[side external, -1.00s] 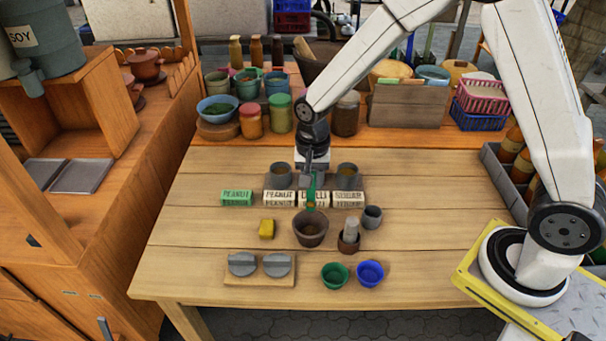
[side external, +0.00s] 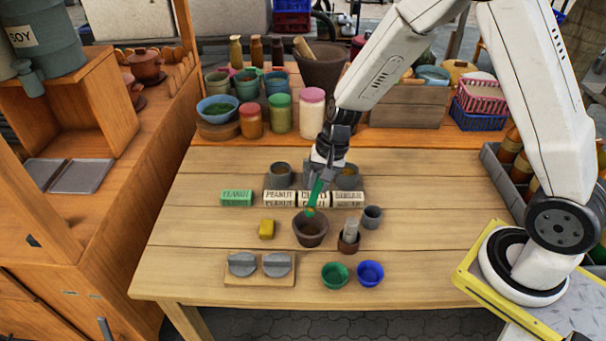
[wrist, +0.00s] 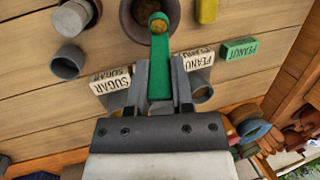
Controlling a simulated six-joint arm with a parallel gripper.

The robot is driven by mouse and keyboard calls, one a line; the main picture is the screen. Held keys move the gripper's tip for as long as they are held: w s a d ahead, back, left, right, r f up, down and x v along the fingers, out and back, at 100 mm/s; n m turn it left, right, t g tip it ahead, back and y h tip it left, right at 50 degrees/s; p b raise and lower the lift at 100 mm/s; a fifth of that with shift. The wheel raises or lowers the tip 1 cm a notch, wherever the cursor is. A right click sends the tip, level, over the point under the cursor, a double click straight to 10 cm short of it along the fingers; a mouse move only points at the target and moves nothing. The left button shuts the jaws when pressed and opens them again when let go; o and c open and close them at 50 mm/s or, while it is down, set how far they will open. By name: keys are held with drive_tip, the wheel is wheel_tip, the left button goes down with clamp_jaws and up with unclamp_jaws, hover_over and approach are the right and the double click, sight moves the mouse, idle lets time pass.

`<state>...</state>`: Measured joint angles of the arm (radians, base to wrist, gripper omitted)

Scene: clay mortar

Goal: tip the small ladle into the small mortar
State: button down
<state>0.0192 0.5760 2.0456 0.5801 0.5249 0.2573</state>
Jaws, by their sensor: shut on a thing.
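My gripper (side external: 325,172) is shut on the handle of the small green ladle (side external: 317,193). The ladle slants down to the left, with its bowl end at the back rim of the small brown mortar (side external: 310,241); I cannot tell if they touch. In the wrist view, the ladle (wrist: 160,70) runs forward between the fingers of my gripper (wrist: 161,82). Its bowl holds something orange-brown and overlaps the opening of the mortar (wrist: 132,30). The bottom of the mortar is partly hidden by the ladle.
Labelled blocks (side external: 280,198) and grey cups stand just behind the mortar. A yellow block (side external: 266,229) is to its left; a small brown pot (side external: 349,243) and grey cup (side external: 372,217) are to its right. Green (side external: 335,275) and blue (side external: 370,273) bowls stand in front.

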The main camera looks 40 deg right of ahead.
drive_tip(key=d+f+t+y, duration=0.2)
drive_tip(key=f+y, duration=0.3)
drive_tip(key=y, duration=0.3)
drive_tip(key=shift+s+d+f, duration=0.15)
drive_tip(key=shift+s+d, duration=0.3)
drive_tip(key=shift+d, duration=0.25)
idle(0.4)
idle(0.8)
drive_tip(key=shift+a+r+h, duration=0.5)
drive_tip(key=shift+r+h, duration=0.15)
drive_tip(key=shift+h, duration=0.15)
drive_tip(key=shift+w+a+r+g+h, duration=0.2)
drive_tip(key=shift+r+g+h, duration=0.3)
drive_tip(key=shift+h, duration=0.4)
drive_tip(key=shift+r, duration=0.1)
drive_tip(key=shift+a+r, duration=0.1)
